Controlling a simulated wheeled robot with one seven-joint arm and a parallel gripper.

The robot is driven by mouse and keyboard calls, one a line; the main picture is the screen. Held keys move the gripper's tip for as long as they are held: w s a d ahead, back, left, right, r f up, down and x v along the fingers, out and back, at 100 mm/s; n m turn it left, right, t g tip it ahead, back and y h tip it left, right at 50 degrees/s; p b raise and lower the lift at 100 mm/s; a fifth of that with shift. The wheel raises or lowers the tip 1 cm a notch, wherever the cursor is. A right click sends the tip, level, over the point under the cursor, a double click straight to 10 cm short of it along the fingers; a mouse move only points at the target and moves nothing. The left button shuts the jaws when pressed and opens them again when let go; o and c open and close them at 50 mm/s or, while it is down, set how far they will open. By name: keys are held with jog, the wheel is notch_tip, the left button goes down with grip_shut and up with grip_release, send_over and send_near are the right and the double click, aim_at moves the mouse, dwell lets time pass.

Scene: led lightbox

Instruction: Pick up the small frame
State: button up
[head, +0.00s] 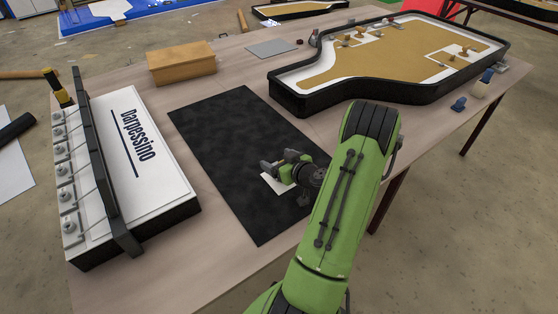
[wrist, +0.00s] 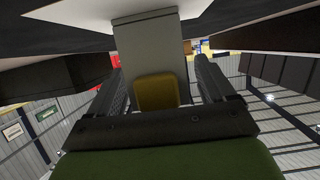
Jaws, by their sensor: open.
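A small pale flat piece (head: 276,185), which I take for the small frame, shows on the black mat (head: 225,150) beside and partly behind my gripper (head: 271,168). My gripper is low over the mat, with its fingers pointing left. In the wrist view my gripper (wrist: 157,62) is open, with one dark finger on each side. A grey flat panel (wrist: 148,45) shows between the fingers, with a yellow-brown patch (wrist: 156,92) at its lower end. I cannot tell whether the fingers touch the panel. My arm and gripper hide part of the piece.
A white lightbox (head: 140,150) lettered "Darpessino" lies to the left. A wooden box (head: 181,66) and a grey plate (head: 271,47) lie at the back. A large black-rimmed bottle-shaped frame (head: 345,92) is at the right. The mat's far left part is clear.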

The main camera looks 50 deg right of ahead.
jog(key=shift+r, duration=0.2)
jog(key=v, duration=1.2)
